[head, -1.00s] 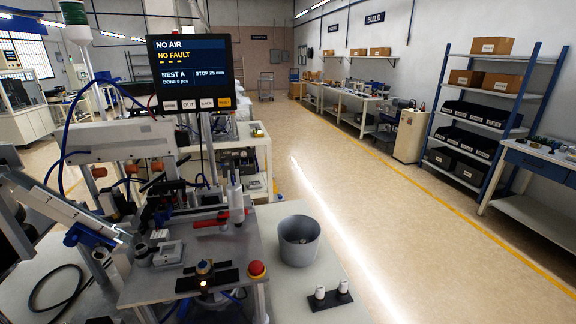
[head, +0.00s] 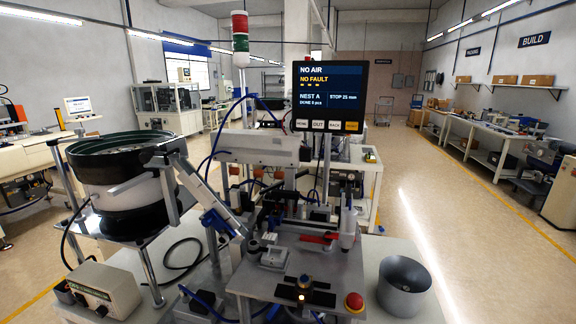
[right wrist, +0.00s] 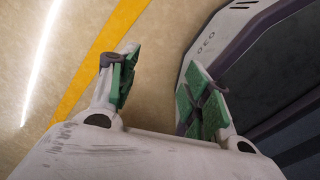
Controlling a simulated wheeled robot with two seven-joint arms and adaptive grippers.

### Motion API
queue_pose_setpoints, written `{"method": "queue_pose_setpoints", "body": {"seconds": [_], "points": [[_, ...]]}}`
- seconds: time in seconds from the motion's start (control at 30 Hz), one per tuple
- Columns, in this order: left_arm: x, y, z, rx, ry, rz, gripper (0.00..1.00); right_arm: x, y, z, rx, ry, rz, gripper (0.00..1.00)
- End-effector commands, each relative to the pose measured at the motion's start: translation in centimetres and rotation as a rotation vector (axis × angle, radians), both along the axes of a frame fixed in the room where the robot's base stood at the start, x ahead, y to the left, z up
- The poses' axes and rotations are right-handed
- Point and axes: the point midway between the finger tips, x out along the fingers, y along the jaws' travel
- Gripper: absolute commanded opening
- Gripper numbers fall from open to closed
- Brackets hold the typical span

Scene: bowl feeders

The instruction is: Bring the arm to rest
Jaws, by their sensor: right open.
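My right gripper (right wrist: 160,95) shows in the right wrist view. Its two green-padded fingers stand apart with nothing between them. It hangs over the tan floor (right wrist: 60,60), beside a dark panel with a light rim (right wrist: 235,45) at the right. Neither of my grippers shows in the head view, and my left gripper is in no view.
In the head view a bowl feeder (head: 125,190) stands at the left. A work station with a screen (head: 330,95) reading "NO AIR, NO FAULT" stands in the middle. A grey cup (head: 404,288) sits at its right. The floor (head: 480,240) at the right is clear.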

Motion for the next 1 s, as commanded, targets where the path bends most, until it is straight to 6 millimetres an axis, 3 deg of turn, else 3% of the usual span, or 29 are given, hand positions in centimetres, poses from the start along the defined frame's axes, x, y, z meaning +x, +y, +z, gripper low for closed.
{"method": "queue_pose_setpoints", "body": {"seconds": [0.03,0.1,0.2,0.37,1.0], "points": [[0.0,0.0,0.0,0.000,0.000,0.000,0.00,1.1,1.9,-0.1,0.019,-0.011,-0.005,0.49],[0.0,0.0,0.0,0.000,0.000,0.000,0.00,2.3,3.7,-0.2,0.039,-0.025,-0.012,0.49],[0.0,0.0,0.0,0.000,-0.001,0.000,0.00,3.8,4.9,-0.3,0.052,-0.041,-0.016,0.49],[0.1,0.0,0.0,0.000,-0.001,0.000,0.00,4.9,4.8,-0.2,0.051,-0.053,-0.015,0.49],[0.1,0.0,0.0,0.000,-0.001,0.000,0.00,5.0,4.7,-0.2,0.050,-0.053,-0.015,0.49]]}}
